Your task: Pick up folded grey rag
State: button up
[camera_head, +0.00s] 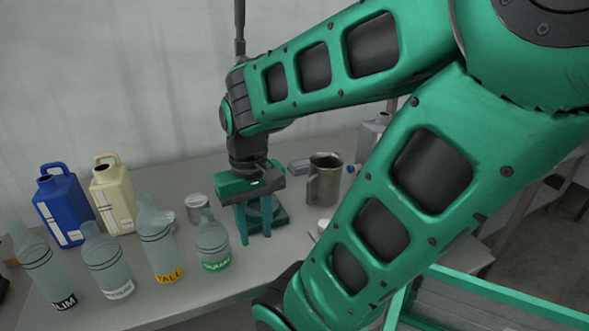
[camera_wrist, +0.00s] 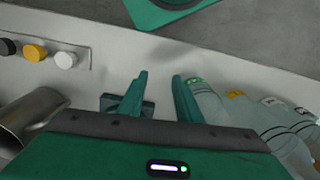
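A flat, dark grey-green square (camera_head: 279,216) lies on the bench by my fingers; it looks like the folded rag, but its cloth texture is not clear. In the wrist view the square (camera_wrist: 112,103) shows partly behind the left finger. My gripper (camera_head: 255,241) points down over the bench with its two fingers apart and nothing seen between them. It also shows in the wrist view (camera_wrist: 160,76). One finger overlaps the square in both views; whether they touch cannot be told.
Several clear labelled bottles (camera_head: 161,252) stand left of my gripper, the nearest (camera_head: 213,246) close by. Blue (camera_head: 63,207) and cream (camera_head: 114,198) jugs and a small can (camera_head: 197,209) stand behind them. A metal mug (camera_head: 323,184) stands right, beside a small grey block (camera_head: 299,166).

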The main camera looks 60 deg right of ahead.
aim_at(297, 168)
jog(key=z, duration=0.05)
jog(key=k, duration=1.2)
jog(key=z, duration=0.8)
jog(key=i, duration=1)
